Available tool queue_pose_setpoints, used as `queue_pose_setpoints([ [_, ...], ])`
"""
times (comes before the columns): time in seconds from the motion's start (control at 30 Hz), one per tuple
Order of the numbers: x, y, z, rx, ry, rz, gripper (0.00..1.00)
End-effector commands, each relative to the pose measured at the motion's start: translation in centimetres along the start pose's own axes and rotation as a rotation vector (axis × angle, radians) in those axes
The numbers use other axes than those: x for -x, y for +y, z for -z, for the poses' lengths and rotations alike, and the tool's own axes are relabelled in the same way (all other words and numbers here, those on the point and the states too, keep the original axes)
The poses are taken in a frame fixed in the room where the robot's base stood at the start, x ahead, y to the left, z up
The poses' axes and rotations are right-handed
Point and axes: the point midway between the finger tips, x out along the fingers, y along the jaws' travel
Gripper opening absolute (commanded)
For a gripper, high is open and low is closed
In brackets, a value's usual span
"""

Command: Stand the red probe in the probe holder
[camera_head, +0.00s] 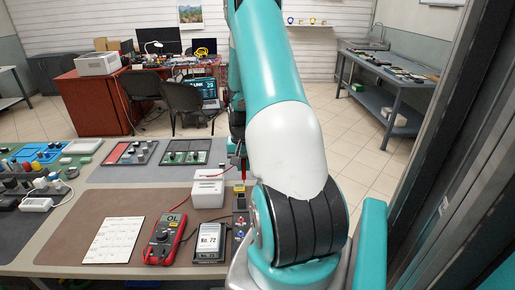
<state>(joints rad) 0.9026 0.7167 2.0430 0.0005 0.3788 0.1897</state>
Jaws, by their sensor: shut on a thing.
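My gripper (239,155) is shut on the red probe (243,174), which points down below the jaws. The probe is small in the view, and my arm covers the space to its right. A dark grey block that looks like the probe holder (240,222) stands on the bench below the probe, partly hidden by my arm. I cannot tell whether the probe tip touches it. The red multimeter (165,240) lies on the brown mat and reads OL. A red lead (190,182) runs up toward the gripper.
A white box (208,190) stands close left of the gripper. A box labelled No. 72 (209,241) and a paper sheet (114,240) lie on the mat (60,243).

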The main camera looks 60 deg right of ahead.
Motion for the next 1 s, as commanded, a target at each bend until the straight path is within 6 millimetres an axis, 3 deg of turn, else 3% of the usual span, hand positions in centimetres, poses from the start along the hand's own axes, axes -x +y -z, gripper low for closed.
queue_pose_setpoints([
  [0.2, -1.1, -1.2, 0.6, 0.0, 0.0, 0.0, 0.0],
  [0.73, -4.8, -1.3, 0.6, 0.0, 0.0, 0.0, 0.0],
  [1.0, -5.3, -1.3, 0.6, 0.0, 0.001, 0.0, 0.0],
])
